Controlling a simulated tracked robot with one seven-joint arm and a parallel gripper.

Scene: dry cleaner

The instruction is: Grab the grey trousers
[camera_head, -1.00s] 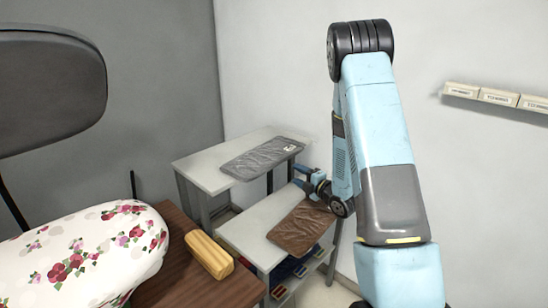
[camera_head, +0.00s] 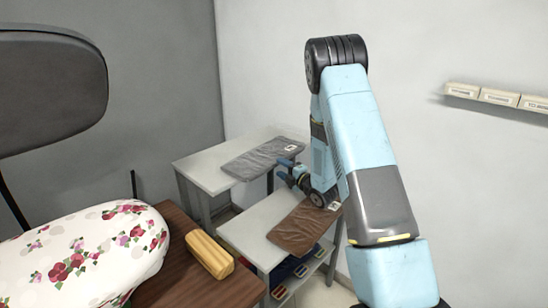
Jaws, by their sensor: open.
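The grey trousers (camera_head: 258,158) lie folded flat on the upper white table (camera_head: 203,174), with a small white tag near their right end. My gripper (camera_head: 284,169) is open and empty. In the picture it is at the right front side of the grey trousers, close to the table's right edge. I cannot tell its exact height or whether it touches anything. Brown folded trousers (camera_head: 300,232) lie on the lower white table (camera_head: 244,232), below and in front of my gripper.
An ironing board with a floral cover (camera_head: 85,255) and a yellow block (camera_head: 209,254) on a brown wooden table (camera_head: 222,290) stand at left. A grey padded seat or backrest (camera_head: 45,85) is at upper left. Small boxes (camera_head: 499,97) sit on a wall shelf at right.

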